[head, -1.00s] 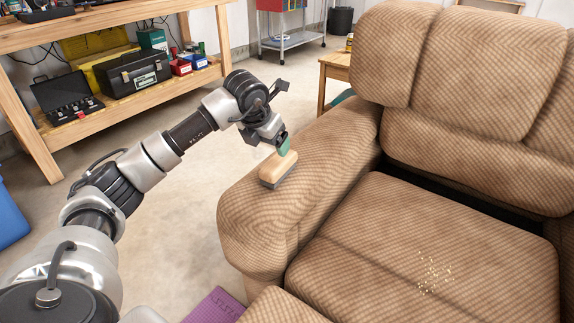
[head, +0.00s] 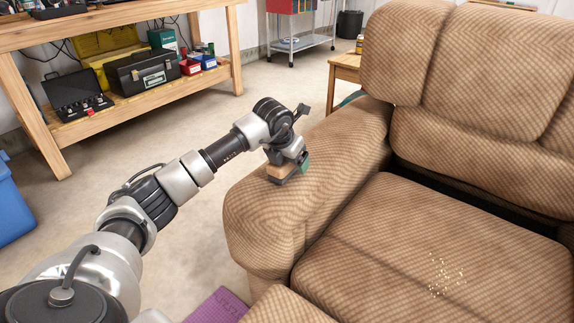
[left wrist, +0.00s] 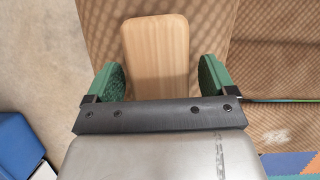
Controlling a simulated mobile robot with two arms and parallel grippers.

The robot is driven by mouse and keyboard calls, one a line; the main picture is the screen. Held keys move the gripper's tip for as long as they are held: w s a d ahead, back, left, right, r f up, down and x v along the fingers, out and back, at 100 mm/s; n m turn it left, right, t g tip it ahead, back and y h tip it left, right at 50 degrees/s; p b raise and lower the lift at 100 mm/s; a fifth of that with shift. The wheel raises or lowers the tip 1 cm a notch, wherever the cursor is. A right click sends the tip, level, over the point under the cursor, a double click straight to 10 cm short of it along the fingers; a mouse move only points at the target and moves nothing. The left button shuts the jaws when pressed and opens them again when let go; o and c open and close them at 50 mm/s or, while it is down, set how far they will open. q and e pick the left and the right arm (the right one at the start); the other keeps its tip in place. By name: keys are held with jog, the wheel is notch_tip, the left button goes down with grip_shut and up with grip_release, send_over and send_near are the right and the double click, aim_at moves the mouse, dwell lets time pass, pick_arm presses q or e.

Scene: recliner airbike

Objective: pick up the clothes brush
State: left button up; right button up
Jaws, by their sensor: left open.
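The clothes brush has a pale wooden back and dark bristles. It lies on the left armrest of the brown recliner (head: 340,150), and in the head view my gripper partly covers the brush (head: 275,172). My left gripper (head: 291,172) is over the brush. In the left wrist view the wooden back of the brush (left wrist: 156,55) shows between the two green fingertips of my left gripper (left wrist: 158,82), which are open with a gap on each side. The near end of the brush is hidden behind the gripper body. My right gripper is not in view.
Pale crumbs (head: 445,273) lie on the seat cushion. A wooden workbench (head: 130,125) with toolboxes stands at the back left. A blue bin (head: 12,205) is at the left edge and a purple mat (head: 218,306) lies on the floor.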

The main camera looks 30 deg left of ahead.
pick_arm(q)
jog(key=shift+f, duration=0.2)
dwell(0.5)
jog(key=c, duration=1)
jog(key=shift+o, duration=0.2)
jog(key=shift+r, duration=0.55)
notch_tip(320, 180, up, 4)
jog(key=shift+f+p, duration=0.2)
jog(key=shift+p, duration=0.6)
jog(key=w+d+r+p, duration=0.1)
jog(key=w+d+r, duration=0.1)
jog(key=d, duration=0.3)
jog(key=w+d+r+p, duration=0.1)
jog(key=w+d+r, duration=0.2)
jog(key=d+r, duration=0.1)
jog(key=shift+d+r, duration=0.35)
jog(key=shift+d, duration=0.45)
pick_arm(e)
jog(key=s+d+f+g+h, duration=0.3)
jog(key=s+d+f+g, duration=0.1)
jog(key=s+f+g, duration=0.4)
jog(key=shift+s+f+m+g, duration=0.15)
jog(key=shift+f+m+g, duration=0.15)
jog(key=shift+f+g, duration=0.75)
